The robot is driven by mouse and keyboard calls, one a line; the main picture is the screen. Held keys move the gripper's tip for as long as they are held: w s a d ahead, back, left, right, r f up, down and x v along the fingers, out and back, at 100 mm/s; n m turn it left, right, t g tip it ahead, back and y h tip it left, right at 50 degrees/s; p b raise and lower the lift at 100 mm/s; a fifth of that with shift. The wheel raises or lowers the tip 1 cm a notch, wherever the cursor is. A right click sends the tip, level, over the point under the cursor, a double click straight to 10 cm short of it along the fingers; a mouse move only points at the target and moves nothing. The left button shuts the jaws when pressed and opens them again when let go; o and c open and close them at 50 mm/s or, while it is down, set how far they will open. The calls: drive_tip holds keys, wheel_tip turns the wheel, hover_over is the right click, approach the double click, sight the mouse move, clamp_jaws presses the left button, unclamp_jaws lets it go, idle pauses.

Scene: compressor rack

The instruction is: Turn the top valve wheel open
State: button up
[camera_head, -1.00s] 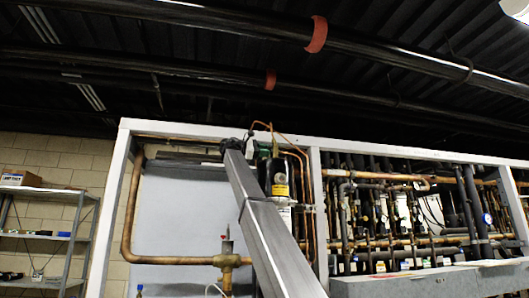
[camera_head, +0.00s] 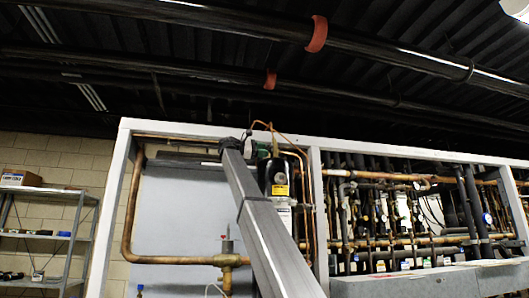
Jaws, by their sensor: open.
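I cannot make out a valve wheel clearly in this view. A small valve with a red top (camera_head: 224,238) stands upright on the brass fitting (camera_head: 228,260) of the copper pipe, in the left bay of the rack. A green part (camera_head: 263,150) shows high in the same bay, beside a black cylinder with a yellow label (camera_head: 279,178). My grey arm rises from the bottom across this bay and hides part of it. Its dark upper end is just below the rack's top beam. My gripper's fingers cannot be made out.
The rack's white frame (camera_head: 122,190) surrounds the bay, with an upright post (camera_head: 319,215) to the right. The right bay is crowded with pipes. A grey shelf (camera_head: 40,236) stands at the left. Dark pipes (camera_head: 400,60) run under the ceiling.

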drive_tip(key=v, duration=1)
idle(0.3)
